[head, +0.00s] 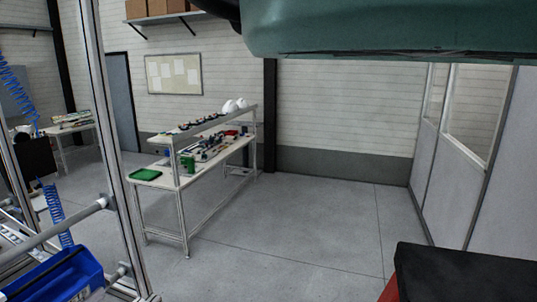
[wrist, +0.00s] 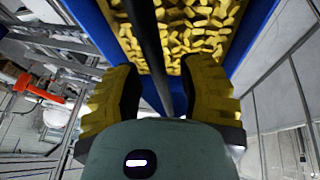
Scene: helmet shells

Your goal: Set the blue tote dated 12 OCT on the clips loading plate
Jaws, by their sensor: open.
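In the wrist view, my gripper (wrist: 163,78) is open, with one yellow-padded finger on each side of a dark bar (wrist: 150,40). A blue tote (wrist: 248,40) full of small yellow pieces lies beyond the fingers. The bar runs across the tote's opening, between the fingers; I cannot tell whether either finger touches it. No date label shows on this tote. In the head view, a blue tote or bin (head: 68,275) is partly visible at the lower left; I cannot tell whether it is the same one. My gripper is outside the head view. I cannot identify the clips loading plate.
A white workbench (head: 165,180) with a green tray (head: 145,174), small parts and white helmet shells (head: 235,105) stands at middle left. A metal frame post (head: 108,130) rises at near left. Open grey floor (head: 290,225) lies right of the bench, before a partition (head: 455,150).

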